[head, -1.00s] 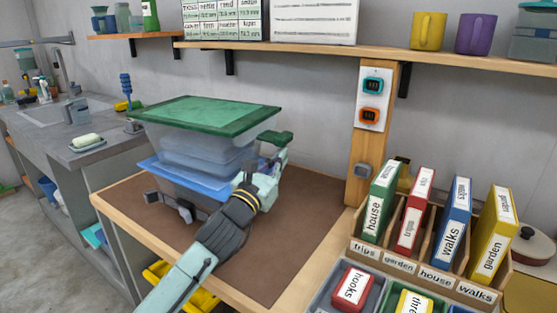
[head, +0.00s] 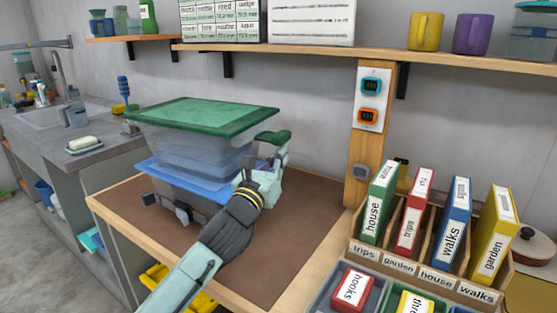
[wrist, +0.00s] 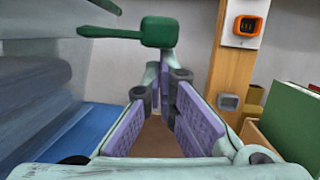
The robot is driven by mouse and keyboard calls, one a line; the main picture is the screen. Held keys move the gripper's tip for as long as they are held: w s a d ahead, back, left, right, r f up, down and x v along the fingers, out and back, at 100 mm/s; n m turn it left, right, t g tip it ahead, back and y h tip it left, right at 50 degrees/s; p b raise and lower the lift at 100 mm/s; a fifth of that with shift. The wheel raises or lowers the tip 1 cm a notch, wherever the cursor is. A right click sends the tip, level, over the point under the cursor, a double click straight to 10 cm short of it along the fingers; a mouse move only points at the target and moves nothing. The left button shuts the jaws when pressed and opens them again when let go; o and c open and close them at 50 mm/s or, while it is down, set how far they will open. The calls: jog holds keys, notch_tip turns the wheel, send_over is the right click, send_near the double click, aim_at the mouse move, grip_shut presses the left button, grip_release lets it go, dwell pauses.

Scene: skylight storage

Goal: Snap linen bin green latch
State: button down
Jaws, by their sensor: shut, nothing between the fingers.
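The clear bin (head: 205,149) with a green lid (head: 205,115) stands on top of a blue-lidded bin (head: 185,178) on the bench. A green latch (head: 272,137) sticks out at the lid's right side. In the wrist view the latch (wrist: 160,32) is a green block on a thin arm at the top centre, and the lid edge shows at upper left. My gripper (head: 277,157) is at the bin's right side, just below the latch. Its purple-padded fingers (wrist: 164,84) are shut and empty. I cannot tell whether the fingertips touch the latch.
A wooden post (head: 361,150) with small devices stands behind to the right. Labelled binders in a wooden rack (head: 418,262) fill the right front. The brown bench mat (head: 285,220) is clear right of the bins. A sink counter (head: 110,150) is at left.

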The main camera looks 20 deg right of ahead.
aim_at(280, 136)
jog(key=n, duration=0.1)
jog(key=r+n, duration=0.1)
jog(key=n, duration=0.1)
jog(key=r+n+y+b, duration=0.1)
jog(key=shift+s+d+t, duration=0.35)
jog(key=shift+t, duration=0.05)
jog(key=r+n+y+p, duration=0.1)
jog(key=r+n, duration=0.1)
jog(key=n, duration=0.1)
jog(key=r+n+y+p, duration=0.1)
jog(key=n, duration=0.3)
jog(key=r+n+y+p, duration=0.1)
jog(key=r+n, duration=0.1)
jog(key=n, duration=0.2)
jog(key=shift+w+a+r, duration=0.3)
jog(key=n, duration=0.2)
jog(key=w+a+r+n+p, duration=0.1)
jog(key=shift+r+n+y, duration=0.2)
jog(key=shift+n+y, duration=0.2)
jog(key=shift+w+a+r+p, duration=0.15)
jog(key=shift+w+a+p, duration=0.05)
jog(key=shift+p, duration=0.1)
jog(key=shift+d, duration=0.1)
